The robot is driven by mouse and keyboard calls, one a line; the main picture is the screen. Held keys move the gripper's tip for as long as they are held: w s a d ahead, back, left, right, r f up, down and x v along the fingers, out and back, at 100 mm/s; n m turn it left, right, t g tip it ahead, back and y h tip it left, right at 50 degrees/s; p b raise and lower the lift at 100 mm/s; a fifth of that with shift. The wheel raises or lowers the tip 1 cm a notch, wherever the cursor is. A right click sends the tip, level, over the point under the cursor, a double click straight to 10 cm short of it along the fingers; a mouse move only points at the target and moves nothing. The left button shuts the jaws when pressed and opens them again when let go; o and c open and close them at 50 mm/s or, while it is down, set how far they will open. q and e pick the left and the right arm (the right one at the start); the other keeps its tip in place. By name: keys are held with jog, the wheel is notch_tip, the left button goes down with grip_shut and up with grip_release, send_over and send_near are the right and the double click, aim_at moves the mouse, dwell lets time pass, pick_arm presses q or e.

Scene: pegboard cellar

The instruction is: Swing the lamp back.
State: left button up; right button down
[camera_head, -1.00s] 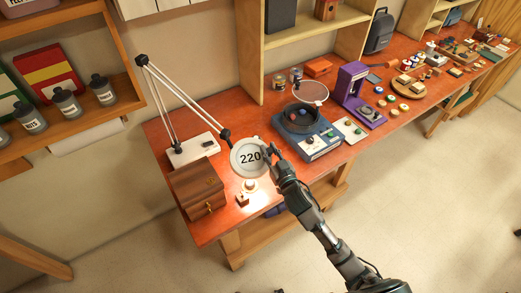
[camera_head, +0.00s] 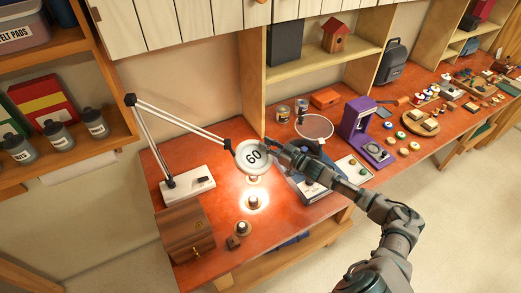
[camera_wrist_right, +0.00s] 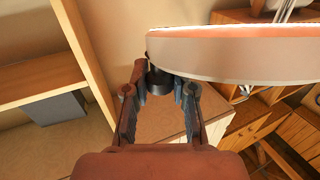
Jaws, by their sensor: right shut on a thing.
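The lamp has a white base (camera_head: 188,187) on the left of the red-brown bench. Its jointed silver arm (camera_head: 180,120) rises from there and reaches right to a round pale head (camera_head: 254,156). The head shows "60" on its face and hangs above the bench. My right gripper (camera_head: 272,148) is shut at the right edge of the head. The right wrist view shows the gripper fingers (camera_wrist_right: 160,92) closed around a small dark knob (camera_wrist_right: 159,80) at the rim of the head (camera_wrist_right: 235,55). My left gripper is not in view.
A wooden box (camera_head: 184,232) stands in front of the lamp base. Shelving (camera_head: 310,70) rises behind.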

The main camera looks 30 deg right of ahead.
jog(key=shift+w+d+f, duration=0.1)
jog(key=shift+w+d, duration=0.05)
jog(key=shift+w, duration=0.1)
jog(key=shift+s, duration=0.1)
jog(key=c, duration=1)
grip_release()
jog(key=shift+o, duration=0.2)
jog(key=v, duration=1.2)
jog(key=shift+d, duration=0.2)
jog(key=shift+f, duration=0.1)
